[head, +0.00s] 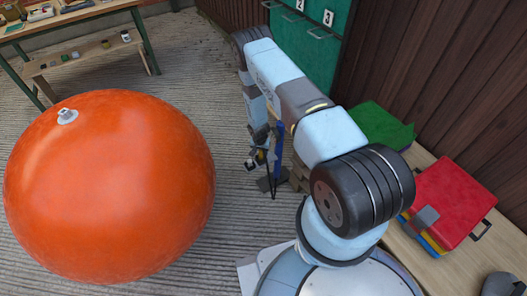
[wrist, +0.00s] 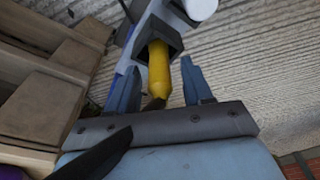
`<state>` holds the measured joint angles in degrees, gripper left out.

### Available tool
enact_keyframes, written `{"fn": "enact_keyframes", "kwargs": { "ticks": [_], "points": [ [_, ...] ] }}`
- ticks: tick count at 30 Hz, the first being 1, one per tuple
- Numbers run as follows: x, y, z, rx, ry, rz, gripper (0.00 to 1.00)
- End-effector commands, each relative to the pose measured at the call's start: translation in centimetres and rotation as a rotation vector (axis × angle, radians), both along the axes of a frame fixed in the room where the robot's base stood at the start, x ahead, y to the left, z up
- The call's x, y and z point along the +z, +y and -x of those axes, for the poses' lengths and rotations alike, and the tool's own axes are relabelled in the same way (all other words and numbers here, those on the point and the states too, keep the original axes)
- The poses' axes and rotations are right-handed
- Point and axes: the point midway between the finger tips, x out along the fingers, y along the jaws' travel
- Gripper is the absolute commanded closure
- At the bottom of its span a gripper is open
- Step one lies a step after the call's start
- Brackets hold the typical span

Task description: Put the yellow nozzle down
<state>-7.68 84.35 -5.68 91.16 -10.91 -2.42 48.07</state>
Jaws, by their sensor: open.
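The yellow nozzle (wrist: 159,72) shows in the wrist view, with its upper part inside a dark square holder (wrist: 172,36). My gripper (wrist: 160,78) is open, with one blue finger on each side of the nozzle. Clear gaps show between the nozzle and the fingers in this view. In the head view my gripper (head: 256,160) hangs low beside a blue upright post (head: 278,150) on a dark base plate (head: 266,183). The nozzle is too small and covered to make out clearly there.
A huge orange ball (head: 110,190) fills the left floor. A wooden bench (head: 90,62) stands behind it. A green cabinet (head: 312,45) is at the back. Wooden boards (wrist: 45,110) are close to my gripper's left.

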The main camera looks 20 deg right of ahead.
Motion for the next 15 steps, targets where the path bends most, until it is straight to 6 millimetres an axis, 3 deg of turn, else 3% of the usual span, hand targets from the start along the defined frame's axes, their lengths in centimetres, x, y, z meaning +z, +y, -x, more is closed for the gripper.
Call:
{"fn": "enact_keyframes", "kwargs": {
  "ticks": [5,15],
  "points": [
    [1.7,0.1,0.1,-0.001,-0.001,0.0,0.5],
    [7.2,0.5,0.8,-0.002,-0.002,0.0,0.5]
  ]
}}
